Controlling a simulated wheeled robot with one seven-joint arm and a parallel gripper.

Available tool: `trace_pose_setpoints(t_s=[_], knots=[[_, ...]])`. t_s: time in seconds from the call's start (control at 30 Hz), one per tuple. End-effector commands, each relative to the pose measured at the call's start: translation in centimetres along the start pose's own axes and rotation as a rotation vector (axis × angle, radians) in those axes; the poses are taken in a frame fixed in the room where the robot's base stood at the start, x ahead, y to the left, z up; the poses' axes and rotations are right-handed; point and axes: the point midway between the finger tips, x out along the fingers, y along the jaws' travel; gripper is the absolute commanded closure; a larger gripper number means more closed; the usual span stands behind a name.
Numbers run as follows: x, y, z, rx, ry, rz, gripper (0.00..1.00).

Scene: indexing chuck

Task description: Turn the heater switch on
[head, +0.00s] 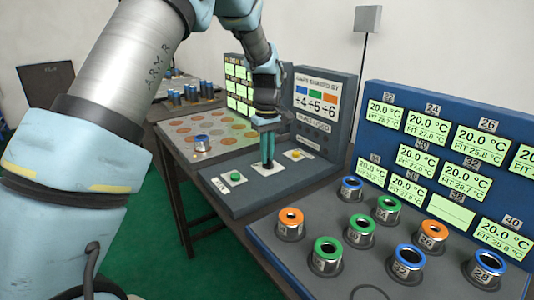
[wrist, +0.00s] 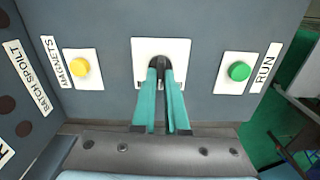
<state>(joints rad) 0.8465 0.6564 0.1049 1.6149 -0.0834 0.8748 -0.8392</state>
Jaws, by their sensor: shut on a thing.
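A dark switch lever (wrist: 158,62) stands on the middle white plate (wrist: 179,46) of the grey control panel. No label for it is readable here, so I cannot tell its marked positions. My gripper (wrist: 160,76) has its teal fingers closed around the lever at their tips. In the head view my gripper (head: 268,163) points down at the panel between the green and yellow buttons, and its fingers hide most of the lever.
A green RUN button (wrist: 239,71) and a yellow button (wrist: 79,68) flank the lever closely. An upright board marked ÷4 ÷5 ÷6 (head: 320,105) stands behind. Several ringed collars (head: 328,255) and a blue temperature display board (head: 450,150) are at the right.

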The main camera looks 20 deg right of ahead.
Motion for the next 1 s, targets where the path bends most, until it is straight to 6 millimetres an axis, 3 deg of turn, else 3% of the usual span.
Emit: trace_pose_setpoints(t_s=[0.5,1.0], knots=[[-0.01,0.13,0.01,0.380,0.000,0.000,1.00],[0.00,0.19,0.05,0.477,0.000,0.000,1.00]])
